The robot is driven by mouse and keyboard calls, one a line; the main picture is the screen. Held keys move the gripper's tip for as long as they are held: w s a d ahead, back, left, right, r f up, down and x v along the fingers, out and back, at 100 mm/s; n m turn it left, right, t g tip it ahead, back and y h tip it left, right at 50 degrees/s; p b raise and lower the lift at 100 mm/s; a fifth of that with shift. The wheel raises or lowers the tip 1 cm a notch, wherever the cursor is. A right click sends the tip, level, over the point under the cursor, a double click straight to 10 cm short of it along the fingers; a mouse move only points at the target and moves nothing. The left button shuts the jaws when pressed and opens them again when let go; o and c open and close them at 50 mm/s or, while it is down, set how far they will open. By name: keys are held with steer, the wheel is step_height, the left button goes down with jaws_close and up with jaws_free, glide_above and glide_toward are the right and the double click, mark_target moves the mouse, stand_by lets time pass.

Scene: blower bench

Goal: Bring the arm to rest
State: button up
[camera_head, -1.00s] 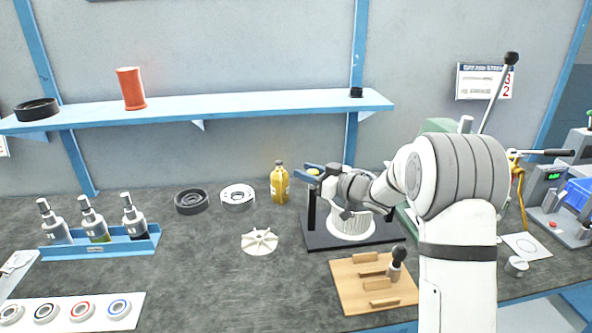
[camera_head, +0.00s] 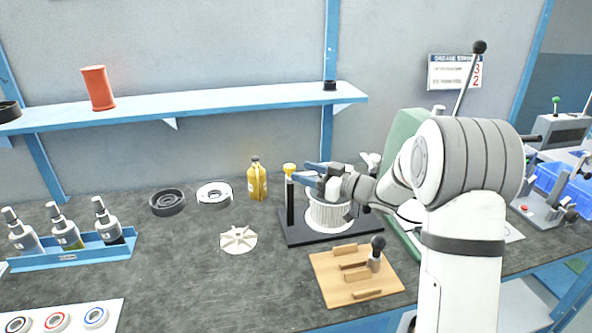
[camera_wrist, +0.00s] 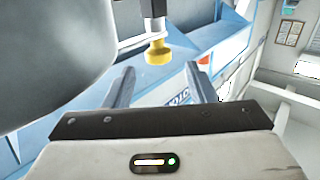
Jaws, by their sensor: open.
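A yellow knob (camera_head: 289,169) shows just left of the fingertips. In the wrist view, my fingers (camera_wrist: 160,80) are spread with nothing between them. The yellow knob (camera_wrist: 158,52) hangs beyond them on a dark rod.
A wooden board (camera_head: 335,290) with a dark-handled tool (camera_head: 376,253) lies in front of the stand. A white impeller (camera_head: 238,239) and yellow bottle (camera_head: 257,180) are to the left. A green press (camera_head: 405,130) with a lever stands behind my arm. The bench's middle front is clear.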

steer(key=shift+s+d, duration=0.15)
steer(key=shift+d, duration=0.1)
steer(key=shift+r, duration=0.1)
steer(key=d+r+m+t+h, duration=0.1)
steer(key=d+h, duration=0.1)
steer(key=h, duration=0.1)
steer(key=d+r+m+t+h+p, duration=0.1)
steer(key=d+r+m+t+h, duration=0.1)
steer(key=d+h, duration=0.1)
steer(key=d+r+m+t+h+p, duration=0.1)
steer(key=d+r+m+h, duration=0.1)
steer(key=d+h, duration=0.1)
steer(key=shift+r+t, duration=0.25)
steer(key=shift+t, duration=0.15)
steer(key=s+d+m+g+h+p, duration=0.1)
steer(key=s+d+m+g+h, duration=0.1)
steer(key=s+d+m+h, duration=0.35)
steer(key=s+f+g+p, duration=0.1)
steer(key=s+g, duration=0.3)
steer(key=s, duration=1.1)
steer(key=s+f+m+g+h+p, duration=0.1)
steer(key=s+f+g, duration=0.3)
steer(key=s, duration=1)
steer(key=shift+s+g, duration=0.35)
steer(key=shift+g, duration=0.25)
